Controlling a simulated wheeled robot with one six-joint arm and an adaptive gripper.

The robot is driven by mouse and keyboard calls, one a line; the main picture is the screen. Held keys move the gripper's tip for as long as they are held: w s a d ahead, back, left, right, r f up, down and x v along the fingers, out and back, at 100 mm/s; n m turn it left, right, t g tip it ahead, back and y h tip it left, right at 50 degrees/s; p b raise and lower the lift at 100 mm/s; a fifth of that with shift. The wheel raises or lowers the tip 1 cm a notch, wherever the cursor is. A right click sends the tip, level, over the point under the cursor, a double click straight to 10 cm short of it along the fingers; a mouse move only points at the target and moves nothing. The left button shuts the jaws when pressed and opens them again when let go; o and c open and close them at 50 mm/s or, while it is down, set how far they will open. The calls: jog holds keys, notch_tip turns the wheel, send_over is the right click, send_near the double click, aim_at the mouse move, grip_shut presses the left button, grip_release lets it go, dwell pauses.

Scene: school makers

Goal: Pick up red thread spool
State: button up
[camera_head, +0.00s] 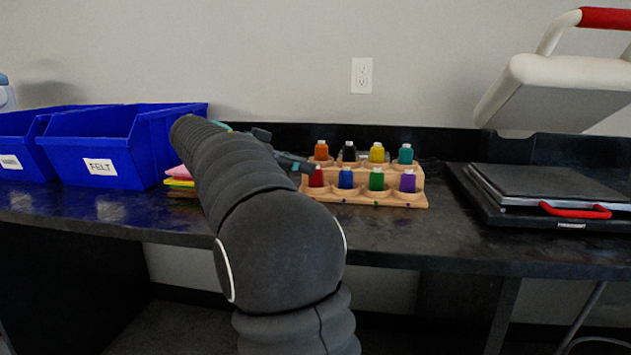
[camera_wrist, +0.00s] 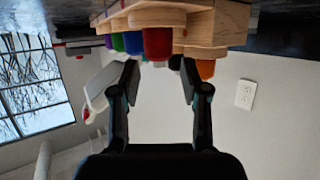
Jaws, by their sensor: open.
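The red thread spool (camera_head: 316,178) stands upright at the left end of the front row of a wooden rack (camera_head: 350,196). In the wrist view, which is upside down, the red spool (camera_wrist: 158,43) is centred just beyond my fingertips. My gripper (camera_wrist: 159,76) is open, with nothing between its fingers. In the head view my gripper (camera_head: 298,164) is at the left of the rack, close to the red spool, and mostly hidden behind my arm. Whether the fingers touch the spool I cannot tell.
Blue, green and purple (camera_head: 408,181) spools share the front row. Orange (camera_head: 321,150), black, yellow and teal (camera_head: 405,153) ones stand behind. Blue bins (camera_head: 124,146) and coloured felt (camera_head: 180,176) lie left. A heat press (camera_head: 545,190) with a raised top stands right.

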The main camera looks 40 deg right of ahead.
jog(key=x, duration=0.4)
jog(key=shift+s+d+r, duration=0.1)
jog(key=shift+r, duration=0.2)
jog(key=c, duration=0.8)
